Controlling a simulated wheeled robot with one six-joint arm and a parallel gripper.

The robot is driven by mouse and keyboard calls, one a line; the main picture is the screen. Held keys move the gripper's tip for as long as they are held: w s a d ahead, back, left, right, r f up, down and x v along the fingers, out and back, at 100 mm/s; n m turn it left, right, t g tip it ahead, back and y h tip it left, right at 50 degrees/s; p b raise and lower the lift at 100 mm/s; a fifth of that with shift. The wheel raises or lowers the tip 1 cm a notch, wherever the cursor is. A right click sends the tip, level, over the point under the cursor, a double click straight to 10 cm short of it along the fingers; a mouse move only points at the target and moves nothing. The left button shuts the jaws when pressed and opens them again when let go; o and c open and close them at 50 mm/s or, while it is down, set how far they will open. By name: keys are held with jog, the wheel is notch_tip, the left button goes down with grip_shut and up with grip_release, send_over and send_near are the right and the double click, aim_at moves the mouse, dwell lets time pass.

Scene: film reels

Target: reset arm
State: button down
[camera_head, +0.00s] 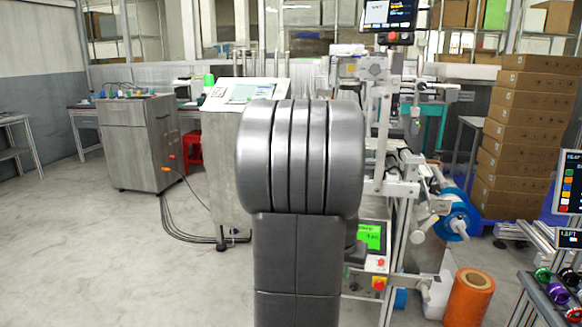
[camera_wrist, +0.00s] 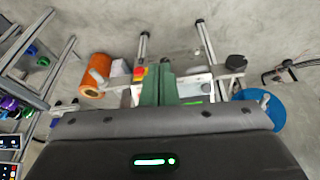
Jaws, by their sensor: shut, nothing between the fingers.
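My gripper (camera_wrist: 159,68) shows in the wrist view as two dark green fingers side by side at the middle, reaching up from a wide dark grey body. The fingers are shut with nothing between them. They appear in front of the machine frame; I cannot tell any touch. In the head view my grey arm stands upright in the centre and hides part of the machine; my fingers do not show there.
The machine frame (camera_head: 384,150) stands right of centre with a blue reel (camera_head: 459,215). An orange roll (camera_head: 470,298) is on the floor. Coloured spools (camera_head: 557,293) sit on a right rack. Stacked boxes (camera_head: 525,130) stand behind. Floor at left is clear; cables lie near a grey cabinet (camera_head: 140,145).

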jog(key=shift+s+f, duration=0.2)
jog(key=shift+s, duration=0.5)
jog(key=shift+s+f, duration=0.2)
jog(key=shift+s, duration=0.5)
jog(key=shift+a, duration=0.1)
